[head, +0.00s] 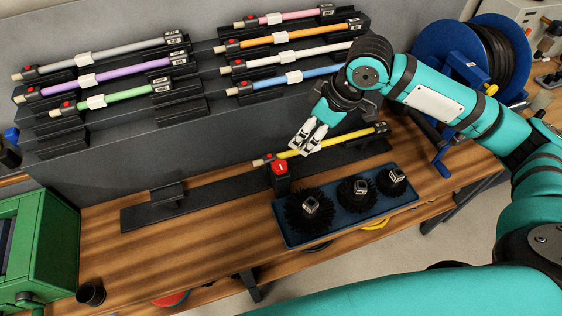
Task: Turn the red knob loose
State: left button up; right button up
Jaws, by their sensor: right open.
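A red knob (280,167) with a pale mark on top sits on a black clamp (278,183) on the long dark rail (222,193) on the bench. A yellow rod (345,139) lies along the rail, its tan tip beside the knob. My right gripper (305,145) has pale fingers, open, over the yellow rod just right of and behind the red knob. It looks apart from the knob; whether it touches the rod I cannot tell. My left gripper is not in view.
A blue tray (335,228) with black round brushes (309,208) stands in front of the rail. Several coloured rods lie on the back rack (110,140). A blue reel (455,50) stands back right, a green box (45,240) at left. The bench's left middle is clear.

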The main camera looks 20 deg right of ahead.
aim_at(280, 165)
jog(key=p+x, duration=0.2)
jog(key=x, duration=1.4)
jog(key=shift+w+a+f+p, duration=0.2)
jog(key=shift+f+p, duration=0.1)
jog(key=shift+f, duration=0.05)
jog(key=c, duration=1.1)
